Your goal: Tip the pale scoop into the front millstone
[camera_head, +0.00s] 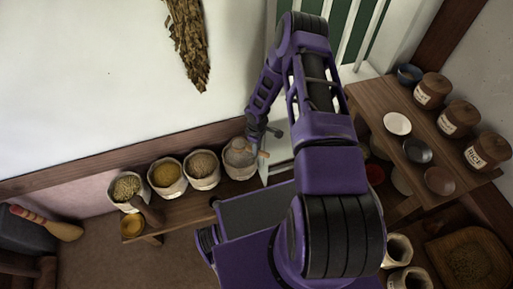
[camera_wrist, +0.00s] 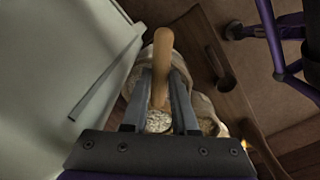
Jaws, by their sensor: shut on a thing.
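My gripper (camera_wrist: 163,92) is shut on a pale wooden handle, which I take to be the pale scoop (camera_wrist: 162,55). In the head view my gripper (camera_head: 257,142) is small and partly hidden, right above the rightmost sack (camera_head: 238,168) on the low bench. I cannot make out the front millstone for certain in either view.
A pale panel (camera_wrist: 50,60) stands close to my gripper's left. A shelf (camera_head: 372,98) at right carries jars and dishes.

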